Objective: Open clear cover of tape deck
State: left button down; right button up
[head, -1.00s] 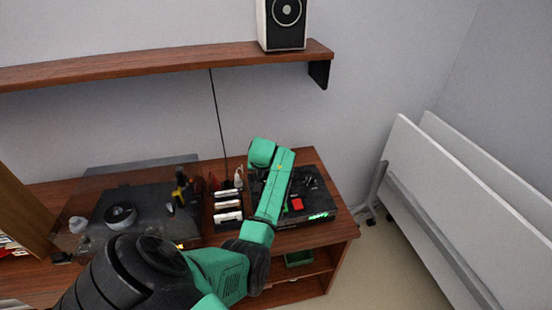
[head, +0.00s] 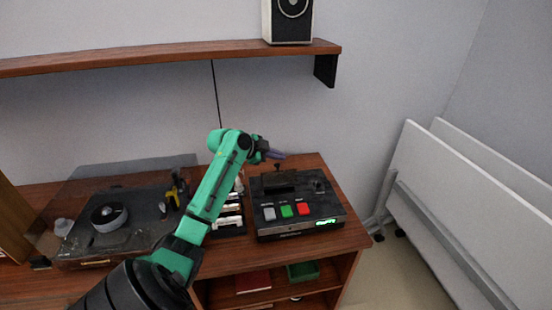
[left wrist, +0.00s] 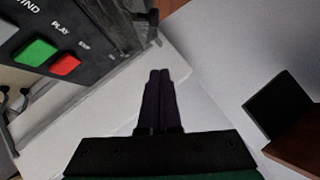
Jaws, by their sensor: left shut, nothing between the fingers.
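The black tape deck (head: 310,228) sits on the right end of the wooden cabinet, with grey, green and red buttons and a lit green display. A dark raised piece (head: 279,181) stands at its upper left; I cannot tell surely whether this is the clear cover or how far it is tilted. My left gripper (head: 276,154) is shut and empty above the deck's back edge, pointing right. In the left wrist view its closed fingers (left wrist: 159,82) show, with the deck's green button (left wrist: 36,52) and red button (left wrist: 66,64) at upper left. My right gripper is out of view.
A turntable (head: 135,232) under a tinted lid stands to the left. White-edged items (head: 230,222) stand between it and the deck. A shelf (head: 170,58) with a speaker (head: 288,20) hangs above. White panels (head: 450,210) lean at right.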

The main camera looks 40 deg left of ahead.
aim_at(275, 166)
pick_arm(q)
jog(key=shift+x, duration=1.05)
jog(key=a+f, duration=0.1)
jog(key=a+f+p, duration=0.1)
jog(key=f, duration=0.1)
jog(key=shift+s+a+f, duration=0.1)
jog(key=shift+s+a, duration=0.1)
jog(key=shift+a, duration=0.15)
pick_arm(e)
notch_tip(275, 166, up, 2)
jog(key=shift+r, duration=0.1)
pick_arm(q)
jog(key=shift+d, duration=0.1)
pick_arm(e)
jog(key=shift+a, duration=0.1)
pick_arm(q)
jog(key=shift+w+a, duration=0.25)
jog(key=shift+a, duration=0.15)
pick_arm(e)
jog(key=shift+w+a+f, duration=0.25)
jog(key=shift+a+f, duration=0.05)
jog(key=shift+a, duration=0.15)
pick_arm(q)
jog(key=shift+w+a+n+g+h, duration=0.2)
jog(key=shift+n+g+h, duration=0.2)
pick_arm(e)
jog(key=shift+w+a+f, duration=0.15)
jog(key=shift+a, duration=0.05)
